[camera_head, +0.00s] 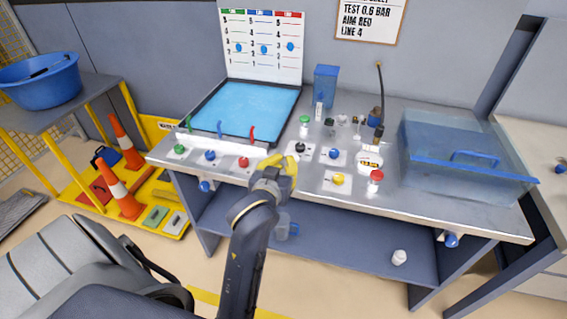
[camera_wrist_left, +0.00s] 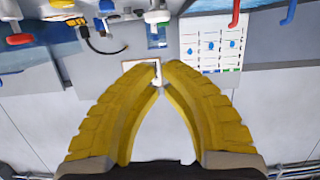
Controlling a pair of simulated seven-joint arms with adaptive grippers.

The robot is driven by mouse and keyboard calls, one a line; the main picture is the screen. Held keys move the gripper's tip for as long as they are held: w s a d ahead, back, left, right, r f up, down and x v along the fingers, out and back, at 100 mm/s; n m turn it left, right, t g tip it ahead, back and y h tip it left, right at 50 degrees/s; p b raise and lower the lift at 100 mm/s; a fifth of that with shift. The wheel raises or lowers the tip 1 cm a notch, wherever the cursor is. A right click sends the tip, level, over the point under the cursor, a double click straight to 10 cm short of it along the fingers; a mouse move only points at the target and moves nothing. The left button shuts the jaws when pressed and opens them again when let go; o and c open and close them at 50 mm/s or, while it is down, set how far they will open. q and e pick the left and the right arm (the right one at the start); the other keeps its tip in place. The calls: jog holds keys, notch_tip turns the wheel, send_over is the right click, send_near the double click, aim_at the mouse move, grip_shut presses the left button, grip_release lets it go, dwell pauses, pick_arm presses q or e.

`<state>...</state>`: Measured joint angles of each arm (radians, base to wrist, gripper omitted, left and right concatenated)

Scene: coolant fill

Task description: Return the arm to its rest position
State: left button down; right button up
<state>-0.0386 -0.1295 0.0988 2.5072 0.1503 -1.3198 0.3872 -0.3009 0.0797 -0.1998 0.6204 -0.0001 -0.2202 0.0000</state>
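My left gripper (camera_head: 277,160), with yellow fingers, is above the front edge of the metal workbench (camera_head: 400,197), near the middle of the picture. Its dark arm rises from the lower left. In the left wrist view, the two ribbed yellow fingers of this gripper (camera_wrist_left: 162,65) come together at their tips. No held object can be made out between them. The wrist view is turned upside down, with the wall and the board behind the fingers. My right gripper is in neither view.
A blue-lined tray (camera_head: 245,104) and a clear lidded bin (camera_head: 460,160) stand on the bench. Bottles, including a red-capped one (camera_head: 375,182), and coloured knobs crowd the middle. A yellow cart (camera_head: 85,100) with a blue basin (camera_head: 40,80) and cones stands left.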

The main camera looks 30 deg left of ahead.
pick_arm(q)
jog(key=s+a+f+m+g, duration=0.1)
jog(key=s+f+m+g, duration=0.75)
jog(key=s+f, duration=1.35)
jog(key=s+d+f+m+g+h, duration=0.1)
jog(key=s+d+f, duration=0.15)
jog(key=f, duration=1.35)
jog(key=s+d+f+g+h, duration=0.1)
jog(key=d+f+h, duration=0.15)
jog(key=f, duration=1.35)
jog(key=s+f+n+g, duration=0.2)
jog(key=s+f, duration=1.8)
jog(key=s, duration=0.1)
jog(key=shift+d+f+g+h, duration=0.15)
jog(key=shift+d+g+h, duration=0.05)
jog(key=shift+g+h, duration=0.15)
